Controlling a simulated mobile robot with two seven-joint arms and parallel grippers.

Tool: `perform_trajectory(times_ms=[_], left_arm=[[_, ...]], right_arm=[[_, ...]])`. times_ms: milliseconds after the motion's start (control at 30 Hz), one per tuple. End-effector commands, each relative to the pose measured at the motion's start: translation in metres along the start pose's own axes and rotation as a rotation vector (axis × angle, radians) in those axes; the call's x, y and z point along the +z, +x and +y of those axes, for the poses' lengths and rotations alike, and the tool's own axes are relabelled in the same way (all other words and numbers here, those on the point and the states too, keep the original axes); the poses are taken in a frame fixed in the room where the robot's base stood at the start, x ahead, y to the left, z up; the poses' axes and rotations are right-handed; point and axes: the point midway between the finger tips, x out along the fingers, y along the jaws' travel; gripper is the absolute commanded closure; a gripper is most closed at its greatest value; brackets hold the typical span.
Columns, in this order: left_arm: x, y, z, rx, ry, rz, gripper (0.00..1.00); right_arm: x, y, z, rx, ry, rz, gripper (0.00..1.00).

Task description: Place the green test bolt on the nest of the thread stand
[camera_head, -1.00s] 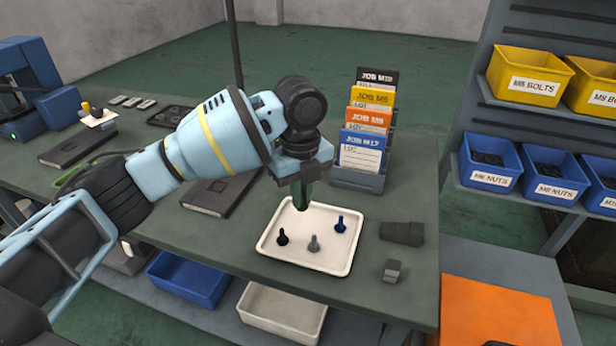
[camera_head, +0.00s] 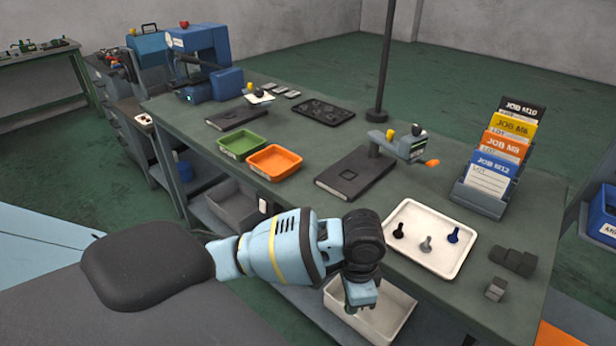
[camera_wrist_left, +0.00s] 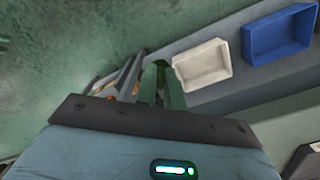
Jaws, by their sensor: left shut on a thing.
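My left gripper (camera_head: 362,298) is in front of the bench's near edge, above the white lower bin. It points down and is shut on the green test bolt. In the left wrist view my left gripper (camera_wrist_left: 162,86) shows with the dark green bolt (camera_wrist_left: 158,66) between its fingers, mostly hidden. My right gripper is not in view.
A white tray (camera_head: 401,255) holds a black, a grey and a blue bolt. A job card rack (camera_head: 479,200) stands behind it. The dark flat block (camera_head: 330,189), a green tray (camera_head: 228,148) and an orange tray (camera_head: 262,170) lie left. Grey blocks (camera_head: 516,262) lie at right.

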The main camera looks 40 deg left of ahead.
Motion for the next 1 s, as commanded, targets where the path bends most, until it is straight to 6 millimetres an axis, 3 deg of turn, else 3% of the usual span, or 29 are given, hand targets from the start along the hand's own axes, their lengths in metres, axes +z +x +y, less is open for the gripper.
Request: perform_trajectory(times_ms=[200,400,600,1000], left_arm=[[0.04,0.02,0.018,-0.012,-0.411,0.005,1.0],[0.063,0.029,0.027,-0.023,-0.659,0.011,1.0],[0.07,0.031,0.029,-0.029,-0.742,0.014,1.0],[0.07,0.031,0.029,-0.028,-0.741,0.013,1.0]], right_arm=[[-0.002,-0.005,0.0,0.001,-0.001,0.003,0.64],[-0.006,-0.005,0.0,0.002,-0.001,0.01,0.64],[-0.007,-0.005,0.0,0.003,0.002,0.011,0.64],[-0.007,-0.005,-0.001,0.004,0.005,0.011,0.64]])
